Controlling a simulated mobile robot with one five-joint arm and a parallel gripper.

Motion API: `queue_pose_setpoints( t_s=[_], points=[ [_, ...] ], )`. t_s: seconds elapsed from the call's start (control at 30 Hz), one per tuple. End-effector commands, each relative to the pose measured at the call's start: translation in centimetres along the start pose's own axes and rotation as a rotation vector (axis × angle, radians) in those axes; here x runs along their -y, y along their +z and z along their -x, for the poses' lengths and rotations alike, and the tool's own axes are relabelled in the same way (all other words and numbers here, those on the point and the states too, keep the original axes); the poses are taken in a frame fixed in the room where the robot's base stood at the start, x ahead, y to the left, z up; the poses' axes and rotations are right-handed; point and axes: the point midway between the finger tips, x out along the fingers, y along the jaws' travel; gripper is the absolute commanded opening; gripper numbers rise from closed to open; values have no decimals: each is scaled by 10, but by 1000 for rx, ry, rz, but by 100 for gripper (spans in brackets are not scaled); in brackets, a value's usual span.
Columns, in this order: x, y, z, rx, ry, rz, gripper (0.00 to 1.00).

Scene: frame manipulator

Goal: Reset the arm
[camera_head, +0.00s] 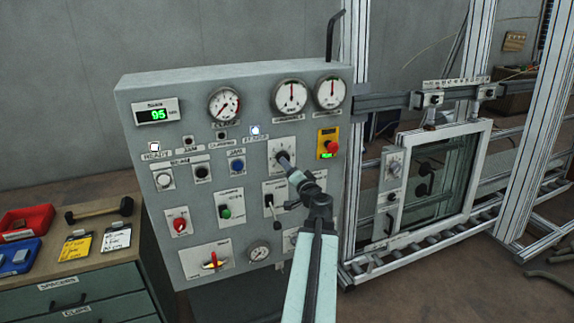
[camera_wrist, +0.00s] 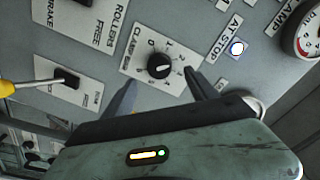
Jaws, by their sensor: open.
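My arm reaches up in front of a grey control panel (camera_head: 262,95) in the head view. My gripper (camera_head: 287,164) is at a dial plate on the panel's right half and hides part of it. In the wrist view my gripper (camera_wrist: 160,79) is open, with one dark finger on each side below a black rotary knob (camera_wrist: 159,65). The knob sits on a white plate with a numbered scale. Nothing is held between the fingers. I cannot tell whether the fingertips touch the panel.
A red emergency button (camera_head: 332,147) on yellow is right of my gripper. Gauges (camera_head: 290,95) are above, and switches and a green knob (camera_head: 225,212) are left and below. A framed glass pane (camera_head: 440,180) stands at the right. A drawer cabinet (camera_head: 85,285) stands at the left.

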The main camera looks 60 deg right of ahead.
Motion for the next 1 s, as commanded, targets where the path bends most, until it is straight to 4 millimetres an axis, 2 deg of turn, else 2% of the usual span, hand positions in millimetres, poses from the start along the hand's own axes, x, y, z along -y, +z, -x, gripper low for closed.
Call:
queue_pose_setpoints(
  t_s=[0.07,0.47,0.57,0.67,0.83,0.97,1.0],
  points=[
    [0,0,6,-1,0,0,67],
    [0,0,5,0,0,0,67],
    [8,10,0,14,-12,1,67],
    [39,47,-15,67,-54,3,67],
    [129,160,-41,220,-173,15,67],
    [192,251,-40,352,-254,80,67],
    [210,279,-36,398,-280,108,67]
  ],
)
